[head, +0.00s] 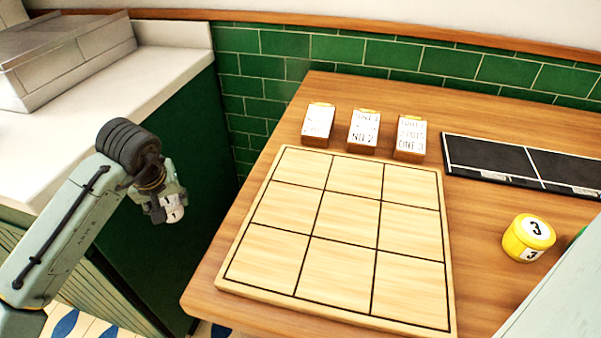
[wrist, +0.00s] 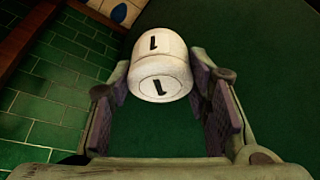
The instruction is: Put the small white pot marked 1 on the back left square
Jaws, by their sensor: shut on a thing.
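The small white pot marked 1 (wrist: 160,62) is held between the fingers of my gripper (wrist: 160,95) in the wrist view. In the head view the pot (head: 173,212) hangs below my gripper (head: 165,200), left of the table and off its edge. The wooden board (head: 228,286) with a three-by-three grid lies on the table, and all its squares are empty. Its back left square (head: 300,167) is clear. My gripper is apart from the board, to its left.
Three small blocks with white labels, a left one (head: 318,125), a middle one (head: 363,132) and a right one (head: 410,138), stand behind the board. A black tray (head: 520,165) lies at the right. A yellow pot marked 3 (head: 528,238) stands right of the board. A white counter (head: 150,95) is at the left.

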